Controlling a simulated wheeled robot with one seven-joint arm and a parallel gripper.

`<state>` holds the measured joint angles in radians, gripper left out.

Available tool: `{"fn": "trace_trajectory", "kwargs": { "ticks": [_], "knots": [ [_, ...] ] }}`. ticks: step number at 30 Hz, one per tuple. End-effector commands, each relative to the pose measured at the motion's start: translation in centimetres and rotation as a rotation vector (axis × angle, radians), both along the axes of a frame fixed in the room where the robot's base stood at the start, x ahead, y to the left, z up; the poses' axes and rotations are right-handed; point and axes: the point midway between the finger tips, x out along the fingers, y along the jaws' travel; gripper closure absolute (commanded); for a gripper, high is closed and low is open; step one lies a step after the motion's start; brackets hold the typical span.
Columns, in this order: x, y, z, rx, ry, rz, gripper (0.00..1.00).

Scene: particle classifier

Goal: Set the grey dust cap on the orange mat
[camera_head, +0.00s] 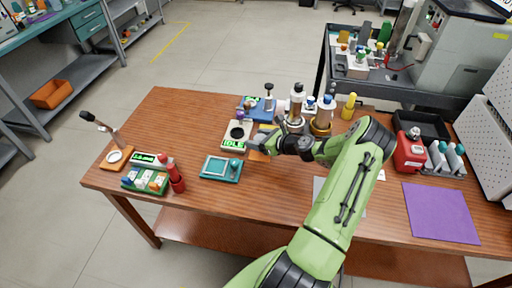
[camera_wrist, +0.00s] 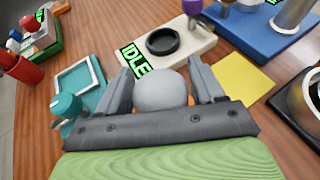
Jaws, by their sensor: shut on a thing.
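My gripper (camera_wrist: 160,88) is shut on the grey dust cap (camera_wrist: 160,92), a rounded grey piece between its two fingers in the wrist view. In the head view my gripper (camera_head: 263,144) is over the table just right of the beige device, and the cap cannot be made out. An orange patch (camera_head: 258,157), which looks like the orange mat, shows just below my gripper in the head view. The rest of it is hidden by my gripper. I cannot tell the cap's height above it.
The beige device (camera_head: 237,135) with a green IDLE display and black ring stands beside my gripper. A teal tray (camera_head: 221,168) lies to the left. A yellow mat (camera_wrist: 245,82) lies right of my fingers. Bottles (camera_head: 297,105) stand behind my arm. A purple mat (camera_head: 441,212) lies far right.

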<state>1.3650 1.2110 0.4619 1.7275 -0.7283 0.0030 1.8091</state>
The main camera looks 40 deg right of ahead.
Motion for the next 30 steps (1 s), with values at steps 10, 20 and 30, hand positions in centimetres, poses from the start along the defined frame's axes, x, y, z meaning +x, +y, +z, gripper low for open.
{"fn": "trace_trajectory", "kwargs": {
  "ticks": [10, 20, 30],
  "knots": [
    [0.0, 0.0, -2.9, 0.0, 0.001, 0.0, 0.61],
    [0.0, 0.0, -3.2, 0.001, 0.001, 0.0, 0.07],
    [-0.5, -0.2, -2.6, 0.001, 0.002, -0.002, 0.07]
  ]
}}
